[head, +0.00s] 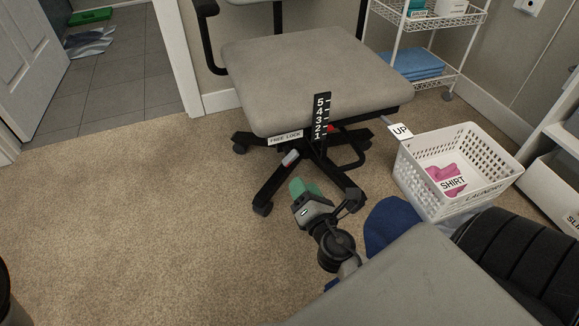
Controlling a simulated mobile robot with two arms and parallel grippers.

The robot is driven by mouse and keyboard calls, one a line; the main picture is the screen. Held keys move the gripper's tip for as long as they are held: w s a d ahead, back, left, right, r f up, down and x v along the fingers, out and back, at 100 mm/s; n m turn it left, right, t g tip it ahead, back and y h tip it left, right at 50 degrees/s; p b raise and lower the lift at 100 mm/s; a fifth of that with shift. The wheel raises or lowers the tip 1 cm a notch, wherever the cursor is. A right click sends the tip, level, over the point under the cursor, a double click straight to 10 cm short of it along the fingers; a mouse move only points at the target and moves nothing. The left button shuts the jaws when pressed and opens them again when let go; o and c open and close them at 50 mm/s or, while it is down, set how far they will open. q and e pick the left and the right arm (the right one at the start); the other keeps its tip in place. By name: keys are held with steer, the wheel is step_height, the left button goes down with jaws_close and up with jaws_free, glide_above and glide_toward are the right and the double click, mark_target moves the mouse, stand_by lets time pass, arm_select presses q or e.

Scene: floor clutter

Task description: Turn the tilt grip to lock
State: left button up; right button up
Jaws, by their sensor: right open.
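A grey office chair (310,62) on a black wheeled base stands at top centre. Under its seat front hangs a "FREE LOCK" label (285,138). A light grey grip (290,158), which looks like the tilt grip, sticks out just below the label; whether it points to FREE or LOCK is too small to tell. My right gripper (304,187), with green fingertips, is open in front of the chair base, below and slightly right of the grip and apart from it. My left gripper is out of view.
A number scale (321,116) hangs from the seat, with an "UP" tag (400,131) to its right. A white laundry basket (416,186) holding a pink shirt stands at right. Blue cloth (389,226) lies beside it. A wire cart (455,20) stands behind. Carpet at left is clear.

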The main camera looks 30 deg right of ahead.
mark_target(291, 162)
steer(key=x, duration=1)
steer(key=shift+d, duration=0.1)
steer(key=shift+c, duration=0.4)
jaws_close()
